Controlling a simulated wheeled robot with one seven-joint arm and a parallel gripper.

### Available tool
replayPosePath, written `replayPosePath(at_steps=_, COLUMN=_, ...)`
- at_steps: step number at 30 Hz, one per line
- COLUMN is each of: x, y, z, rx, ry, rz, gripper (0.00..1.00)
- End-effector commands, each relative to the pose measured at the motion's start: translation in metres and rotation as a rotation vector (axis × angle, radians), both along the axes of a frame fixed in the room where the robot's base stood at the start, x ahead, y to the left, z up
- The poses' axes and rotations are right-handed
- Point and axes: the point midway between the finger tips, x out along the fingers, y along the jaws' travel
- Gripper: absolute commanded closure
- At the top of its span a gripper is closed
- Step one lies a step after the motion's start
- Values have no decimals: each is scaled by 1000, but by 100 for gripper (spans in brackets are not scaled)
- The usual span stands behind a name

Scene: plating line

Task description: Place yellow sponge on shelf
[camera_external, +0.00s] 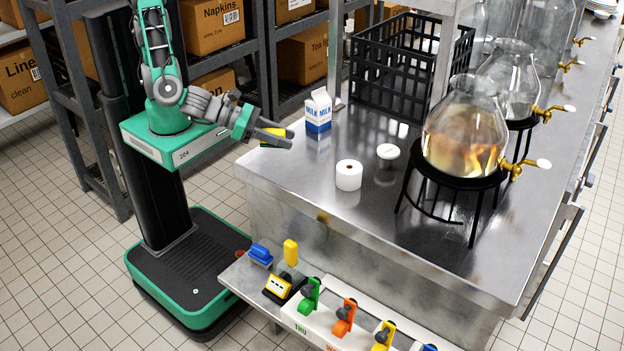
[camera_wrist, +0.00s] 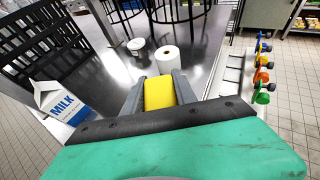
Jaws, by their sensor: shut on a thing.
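The yellow sponge (camera_wrist: 159,93) is between the two fingers of my gripper (camera_wrist: 159,90) in the wrist view. In the external view a yellow patch of the sponge (camera_external: 287,133) shows at my gripper (camera_external: 276,138), which is shut on it. My gripper is near the left edge of the steel counter (camera_external: 390,235), to the left of the milk carton. A black shelving rack (camera_external: 268,60) with boxes stands behind my arm. I cannot tell which shelf the task means.
A milk carton (camera_external: 318,112), a paper roll (camera_external: 349,175), a white-lidded container (camera_external: 388,152) and a black crate (camera_external: 405,70) stand on the counter. A glass dispenser (camera_external: 463,135) is at right. A lower ledge holds colored clips (camera_external: 343,317). The counter's front middle is clear.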

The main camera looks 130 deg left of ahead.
Motion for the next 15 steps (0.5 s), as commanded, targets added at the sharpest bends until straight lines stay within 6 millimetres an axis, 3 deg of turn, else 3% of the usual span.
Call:
replayPosePath(at_steps=2, x=10, y=-33, z=-2, rx=-2, ry=-7, rz=-158, gripper=100)
replayPosePath(at_steps=5, x=11, y=-80, z=-20, rx=-1, ry=-3, rz=-325, gripper=100)
replayPosePath(at_steps=9, x=-5, y=-134, z=-67, rx=4, ry=4, rz=-469, gripper=100)
replayPosePath(at_steps=15, x=-45, y=-187, z=-148, rx=6, ry=6, rz=-624, gripper=100)
